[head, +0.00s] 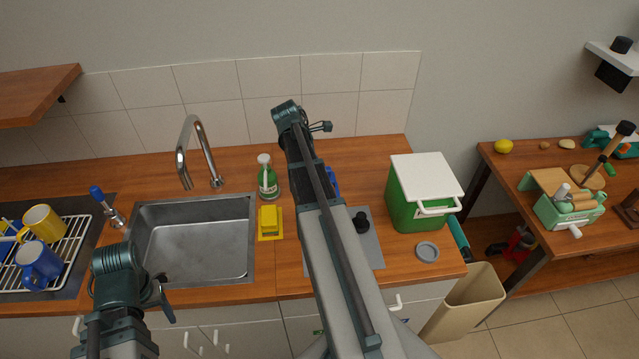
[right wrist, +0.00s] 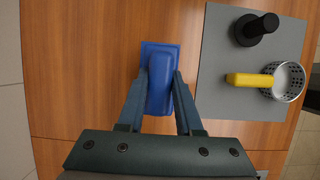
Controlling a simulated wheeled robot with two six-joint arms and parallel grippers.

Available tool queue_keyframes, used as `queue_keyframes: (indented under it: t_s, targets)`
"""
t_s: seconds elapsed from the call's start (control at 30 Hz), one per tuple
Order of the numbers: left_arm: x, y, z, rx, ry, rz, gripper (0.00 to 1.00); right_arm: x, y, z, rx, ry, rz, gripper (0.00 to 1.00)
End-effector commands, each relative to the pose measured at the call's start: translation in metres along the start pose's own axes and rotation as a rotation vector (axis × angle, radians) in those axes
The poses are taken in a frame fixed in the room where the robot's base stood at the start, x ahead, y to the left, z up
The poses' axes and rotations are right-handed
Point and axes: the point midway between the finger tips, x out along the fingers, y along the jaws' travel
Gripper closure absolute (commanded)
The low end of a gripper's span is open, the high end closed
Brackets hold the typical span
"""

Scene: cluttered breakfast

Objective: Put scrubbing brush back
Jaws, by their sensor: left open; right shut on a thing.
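In the right wrist view, my right gripper (right wrist: 163,76) is shut on a blue block-like thing (right wrist: 160,62), which looks like the scrubbing brush. Its bristles do not show. A flat blue rectangle (right wrist: 145,55) shows under or around it, at the counter; I cannot tell whether the two touch. In the head view, my right arm mostly hides this spot, and only a bit of blue (head: 332,182) shows beside the arm. My left gripper (head: 163,300) is open and empty at the counter's front, by the sink's lower left corner.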

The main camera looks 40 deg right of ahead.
Motion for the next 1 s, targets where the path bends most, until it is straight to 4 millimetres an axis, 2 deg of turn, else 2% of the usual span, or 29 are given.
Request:
queue_keyframes:
  t_s: [0.13, 0.4, 0.83, 0.87, 1.0]
  targets:
    - [0.007, 0.001, 0.000, 0.000, 0.000, 0.000, 0.35, 0.007, 0.000, -0.003, 0.000, 0.000, 0.000, 1.00]
    - [0.038, 0.004, -0.002, 0.000, 0.000, 0.000, 0.35, 0.035, 0.000, -0.015, 0.000, 0.000, 0.000, 1.00]
    - [0.041, 0.004, -0.002, 0.000, 0.000, 0.000, 0.35, 0.038, 0.000, -0.016, 0.000, 0.000, 0.000, 1.00]
    - [0.039, 0.004, -0.002, 0.000, 0.000, 0.000, 0.35, 0.037, 0.000, -0.015, 0.000, 0.000, 0.000, 0.62]
    - [0.039, 0.004, -0.002, 0.000, 0.000, 0.000, 0.35, 0.036, 0.000, -0.015, 0.000, 0.000, 0.000, 0.37]
